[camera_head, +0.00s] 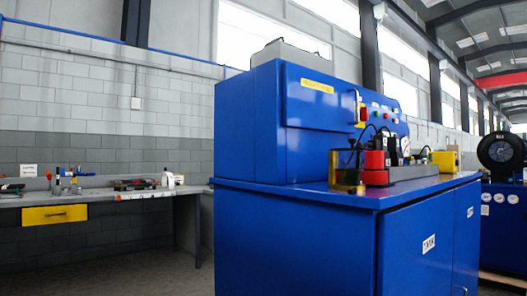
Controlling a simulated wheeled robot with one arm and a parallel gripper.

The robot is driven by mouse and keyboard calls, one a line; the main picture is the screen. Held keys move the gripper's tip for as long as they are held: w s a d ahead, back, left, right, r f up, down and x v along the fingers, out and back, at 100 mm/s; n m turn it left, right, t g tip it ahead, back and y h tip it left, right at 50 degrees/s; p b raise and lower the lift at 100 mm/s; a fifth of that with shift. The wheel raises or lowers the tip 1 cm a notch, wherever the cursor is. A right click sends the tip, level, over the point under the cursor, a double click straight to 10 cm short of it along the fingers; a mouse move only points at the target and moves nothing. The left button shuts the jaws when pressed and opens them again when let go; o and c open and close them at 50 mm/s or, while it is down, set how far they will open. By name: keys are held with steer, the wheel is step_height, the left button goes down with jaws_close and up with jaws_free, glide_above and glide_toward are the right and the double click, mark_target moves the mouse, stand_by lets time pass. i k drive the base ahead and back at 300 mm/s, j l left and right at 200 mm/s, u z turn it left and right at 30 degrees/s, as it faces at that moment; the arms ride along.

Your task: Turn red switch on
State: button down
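A blue machine cabinet (240,125) stands in the middle of the view. Its upper front panel carries a red switch (363,114), small and bright red, at the right end of the blue door. More small buttons or lamps, some red, sit in a row to its right; they are too small to tell apart. I cannot tell whether the switch is on or off. My gripper is not in view.
On the cabinet's worktop (330,194) stand a dark and yellow device (347,170), a red block (376,166) and a yellow box (444,161). A workbench (110,194) with a yellow drawer (54,215) is at left. Floor (170,273) shows between bench and cabinet.

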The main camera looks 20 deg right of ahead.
mark_target(363, 113)
steer(key=z, duration=1)
steer(key=l+u, duration=0.1)
steer(key=l, duration=0.45)
steer(key=i, duration=0.05)
